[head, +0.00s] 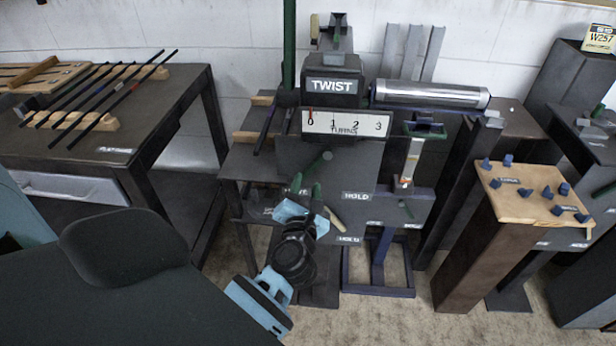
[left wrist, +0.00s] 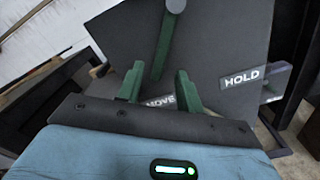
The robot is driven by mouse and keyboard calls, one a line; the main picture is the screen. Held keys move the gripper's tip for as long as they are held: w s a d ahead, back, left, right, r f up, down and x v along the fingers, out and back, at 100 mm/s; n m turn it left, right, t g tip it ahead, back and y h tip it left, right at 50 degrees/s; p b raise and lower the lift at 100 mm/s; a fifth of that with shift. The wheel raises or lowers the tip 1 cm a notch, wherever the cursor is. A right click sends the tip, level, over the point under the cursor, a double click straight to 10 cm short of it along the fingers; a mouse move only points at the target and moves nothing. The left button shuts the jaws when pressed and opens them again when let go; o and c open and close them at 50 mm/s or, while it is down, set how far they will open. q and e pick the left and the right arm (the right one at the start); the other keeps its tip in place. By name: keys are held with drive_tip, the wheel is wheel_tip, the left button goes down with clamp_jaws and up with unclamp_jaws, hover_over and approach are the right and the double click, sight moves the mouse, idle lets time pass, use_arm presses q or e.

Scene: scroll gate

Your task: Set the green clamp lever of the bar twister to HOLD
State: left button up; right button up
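The bar twister (head: 333,85) stands at the back, with a TWIST sign and a 0 to 3 turns scale. Its dark front panel (head: 350,172) has a HOLD label (head: 357,196) at right, which also shows in the left wrist view (left wrist: 241,76). The green clamp lever (left wrist: 163,48) hangs from its round pivot, tilted slightly left, its lower end near the MOVE label (left wrist: 161,102). My left gripper (left wrist: 158,85) is open, with its green fingers apart on either side of the lever's lower end; contact cannot be told. My right gripper is not in view.
A table (head: 170,95) with several dark bars on wooden rests stands at left. A silver cylinder (head: 430,95) lies right of the twister. A wooden-topped stand (head: 535,205) with several blue pieces is at right. Bare floor (head: 380,320) lies in front.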

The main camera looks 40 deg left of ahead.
sight(309, 173)
use_arm(q)
drive_tip(key=shift+x, duration=1.75)
clamp_jaws()
